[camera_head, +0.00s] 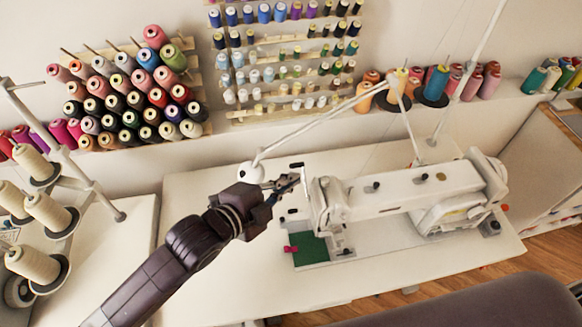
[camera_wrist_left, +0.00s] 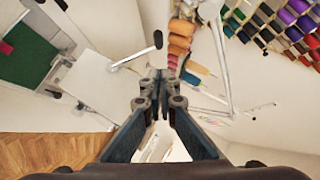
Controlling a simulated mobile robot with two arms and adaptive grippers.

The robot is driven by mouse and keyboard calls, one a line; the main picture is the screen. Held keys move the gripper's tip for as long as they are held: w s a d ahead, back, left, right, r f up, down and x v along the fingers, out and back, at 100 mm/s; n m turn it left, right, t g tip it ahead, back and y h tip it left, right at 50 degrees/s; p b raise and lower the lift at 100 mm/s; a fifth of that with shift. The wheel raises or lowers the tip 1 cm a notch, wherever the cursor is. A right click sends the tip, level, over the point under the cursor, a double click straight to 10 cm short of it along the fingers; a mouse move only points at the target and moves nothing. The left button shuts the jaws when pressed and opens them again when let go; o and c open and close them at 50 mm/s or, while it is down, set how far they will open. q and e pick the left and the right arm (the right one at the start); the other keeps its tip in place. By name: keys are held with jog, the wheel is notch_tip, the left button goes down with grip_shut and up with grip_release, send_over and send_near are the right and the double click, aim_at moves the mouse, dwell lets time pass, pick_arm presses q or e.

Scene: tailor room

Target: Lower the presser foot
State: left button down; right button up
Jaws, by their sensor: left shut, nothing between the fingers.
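The white sewing machine (camera_head: 400,192) stands on a white table. A thin light lever with a black end knob (camera_head: 296,165) sticks up at the left end of its head. The same lever (camera_wrist_left: 130,58) and its knob (camera_wrist_left: 158,39) show in the left wrist view, beyond my fingertips. My left gripper (camera_head: 292,182) is shut and empty, right beside the lever; I cannot tell whether they touch. The fingers (camera_wrist_left: 155,80) are together in the wrist view. The presser foot area (camera_head: 343,250) is under the machine head, too small to make out its height. My right gripper is not seen.
A green cloth patch (camera_head: 310,250) with a pink piece (camera_head: 290,249) lies at the machine's bed. Thread cones stand on a rack (camera_head: 60,210) at the left. Spool racks (camera_head: 135,95) hang on the wall. The table (camera_head: 220,290) is clear in front.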

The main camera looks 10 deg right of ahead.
aim_at(300, 165)
pick_arm(q)
jog(key=w+f, duration=0.1)
jog(key=w, duration=0.2)
jog(key=w+d+f+p, duration=0.1)
jog(key=shift+w+d+f, duration=0.1)
jog(key=shift+w+f, duration=0.05)
jog(key=shift+f, duration=0.15)
jog(key=shift+w, duration=0.1)
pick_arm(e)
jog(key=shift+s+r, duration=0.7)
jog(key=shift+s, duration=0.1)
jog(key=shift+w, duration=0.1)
pick_arm(q)
jog(key=shift+w, duration=0.1)
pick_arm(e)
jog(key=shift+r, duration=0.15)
